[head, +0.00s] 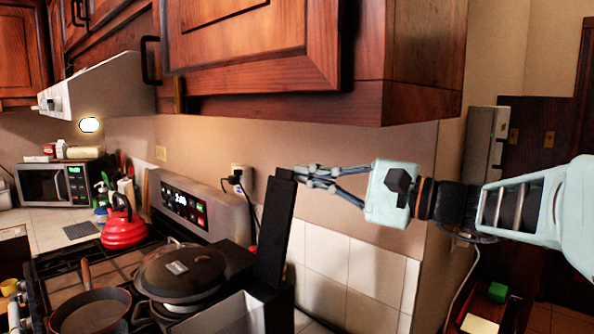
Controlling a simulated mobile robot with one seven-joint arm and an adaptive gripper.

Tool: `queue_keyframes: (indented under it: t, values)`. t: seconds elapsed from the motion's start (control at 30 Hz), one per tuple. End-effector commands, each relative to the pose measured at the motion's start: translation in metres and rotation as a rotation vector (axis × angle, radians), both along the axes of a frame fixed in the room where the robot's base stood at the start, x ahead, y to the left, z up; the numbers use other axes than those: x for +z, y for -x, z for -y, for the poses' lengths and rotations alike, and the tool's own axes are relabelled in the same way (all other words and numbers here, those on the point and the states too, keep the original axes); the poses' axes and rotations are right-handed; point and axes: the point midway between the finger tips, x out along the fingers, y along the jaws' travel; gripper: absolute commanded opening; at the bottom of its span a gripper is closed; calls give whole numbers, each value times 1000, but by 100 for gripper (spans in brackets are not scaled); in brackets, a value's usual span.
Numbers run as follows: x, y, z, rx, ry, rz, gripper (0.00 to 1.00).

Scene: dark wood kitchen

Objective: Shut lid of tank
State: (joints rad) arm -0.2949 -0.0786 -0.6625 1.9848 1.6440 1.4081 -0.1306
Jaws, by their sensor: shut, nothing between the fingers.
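A black lid-like panel (275,232) stands nearly upright, tilted slightly, at the back right of the stove area. It rises from a dark box (270,301) that appears to be the tank; much of the box is cut off or hidden at the bottom of the head view. My gripper (297,175) comes in from the right at the height of the panel's top edge. Its fingers are shut and empty, with the tips right by the top corner. I cannot tell whether they touch it.
A lidded pot (180,272), a pan (92,311) and a red kettle (122,226) are on the stove left of the box. Wooden cabinets (270,62) hang above my gripper. The tiled wall (345,262) is behind.

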Motion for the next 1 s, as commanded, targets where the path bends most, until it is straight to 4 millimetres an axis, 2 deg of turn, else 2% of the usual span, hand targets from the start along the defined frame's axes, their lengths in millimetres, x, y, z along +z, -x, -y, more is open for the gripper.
queue_keyframes:
  t: [0.57, 1.0]
  values:
    - [1, 5, -5, 0, 4, 2, 0]
    - [8, 19, -17, 5, 61, 68, 0]
